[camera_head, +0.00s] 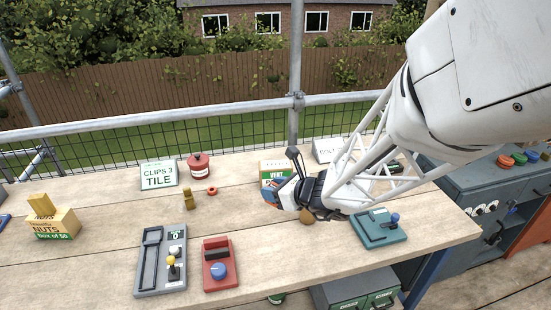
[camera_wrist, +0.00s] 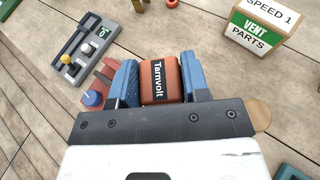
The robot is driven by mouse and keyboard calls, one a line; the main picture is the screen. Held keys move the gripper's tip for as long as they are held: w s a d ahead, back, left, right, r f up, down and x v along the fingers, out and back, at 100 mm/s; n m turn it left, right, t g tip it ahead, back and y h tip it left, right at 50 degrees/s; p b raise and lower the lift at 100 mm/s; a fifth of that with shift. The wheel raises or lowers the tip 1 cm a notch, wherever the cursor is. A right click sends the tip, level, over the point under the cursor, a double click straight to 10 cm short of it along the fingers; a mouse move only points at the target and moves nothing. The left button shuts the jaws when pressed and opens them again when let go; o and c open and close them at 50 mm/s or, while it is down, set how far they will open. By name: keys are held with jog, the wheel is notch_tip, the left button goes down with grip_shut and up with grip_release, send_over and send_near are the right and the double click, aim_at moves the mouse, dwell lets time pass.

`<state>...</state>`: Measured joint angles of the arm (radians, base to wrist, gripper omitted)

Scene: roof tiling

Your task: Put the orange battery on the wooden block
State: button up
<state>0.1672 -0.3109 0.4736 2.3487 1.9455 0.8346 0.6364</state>
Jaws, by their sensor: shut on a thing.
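The orange battery (camera_wrist: 160,79), with a dark label reading "Tarnvolt", is between the two blue fingers of my gripper (camera_wrist: 160,80) in the wrist view. My gripper is shut on it. In the head view my gripper (camera_head: 272,191) hangs over the right middle of the bench, in front of the vent parts box; the battery is not clearly seen there. A tan, round-edged piece that looks like wood (camera_wrist: 260,113) shows partly behind my gripper's right side in the wrist view. A brown piece (camera_head: 306,216) shows just below my gripper in the head view. I cannot tell whether either is the wooden block.
A vent parts box (camera_wrist: 258,30) stands near my gripper. A grey panel with knobs (camera_head: 162,262), a red panel (camera_head: 220,265) and a teal device (camera_head: 378,229) lie along the front. A nuts box (camera_head: 53,224) is at left. Bare planks lie between them.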

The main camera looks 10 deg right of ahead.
jog(key=s+d+m+t+h, duration=0.2)
jog(key=s+d+m+h, duration=0.1)
jog(key=s+d, duration=0.7)
jog(key=shift+s+f+h, duration=0.3)
jog(key=shift+s+f, duration=0.05)
jog(key=shift+f, duration=0.1)
jog(key=shift+w+d, duration=0.1)
jog(key=shift+w, duration=0.05)
jog(key=w, duration=0.5)
jog(key=w+d+f, duration=0.1)
jog(key=w, duration=0.4)
jog(key=w+d, duration=0.1)
jog(key=w, duration=0.4)
jog(key=shift+w+d+f, duration=0.15)
jog(key=shift+w+f, duration=0.1)
jog(key=shift+w, duration=0.05)
jog(key=shift+f, duration=0.1)
jog(key=shift+f, duration=1.65)
jog(key=shift+f, duration=0.1)
jog(key=o, duration=1)
jog(key=shift+o, duration=0.2)
